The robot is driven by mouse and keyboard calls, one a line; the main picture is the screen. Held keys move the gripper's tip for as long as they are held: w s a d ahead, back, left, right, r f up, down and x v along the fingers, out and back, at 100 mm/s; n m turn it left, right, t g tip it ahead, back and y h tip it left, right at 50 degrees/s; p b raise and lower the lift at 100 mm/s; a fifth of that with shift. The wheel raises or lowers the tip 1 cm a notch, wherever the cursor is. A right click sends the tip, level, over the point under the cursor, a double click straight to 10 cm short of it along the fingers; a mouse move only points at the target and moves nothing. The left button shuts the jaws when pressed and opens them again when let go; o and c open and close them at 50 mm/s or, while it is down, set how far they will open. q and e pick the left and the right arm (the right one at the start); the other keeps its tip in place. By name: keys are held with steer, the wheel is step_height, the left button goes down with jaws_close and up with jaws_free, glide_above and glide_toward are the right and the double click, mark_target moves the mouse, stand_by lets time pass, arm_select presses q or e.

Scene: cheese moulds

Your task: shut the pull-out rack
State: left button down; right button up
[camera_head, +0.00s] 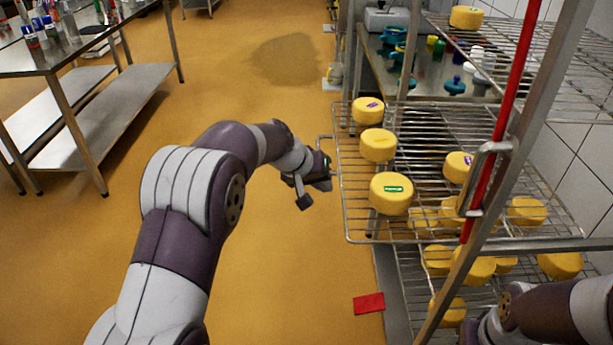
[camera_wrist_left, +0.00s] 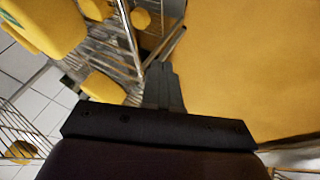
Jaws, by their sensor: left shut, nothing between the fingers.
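The pull-out rack (camera_head: 346,212) is a wire shelf that sticks out to the left from the metal rack frame. Yellow cheeses stand on it, including one with a green label (camera_head: 391,194), one in the middle (camera_head: 378,145) and one at the back (camera_head: 367,111). The left wrist view shows the closed fingers (camera_wrist_left: 163,88) beside the wire edge. My right gripper is not visible.
An upright post with a red strip (camera_head: 497,140) and a metal handle (camera_head: 480,178) stands in front of the shelves. More cheeses (camera_head: 437,260) sit on a lower shelf. A red card (camera_head: 369,303) lies on the floor. A steel table (camera_head: 75,50) stands left. The floor between is clear.

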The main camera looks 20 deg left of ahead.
arm_select(q)
steer(key=shift+w+d, duration=0.2)
steer(key=shift+d, duration=0.5)
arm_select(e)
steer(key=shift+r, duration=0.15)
arm_select(q)
steer(key=shift+d, duration=0.1)
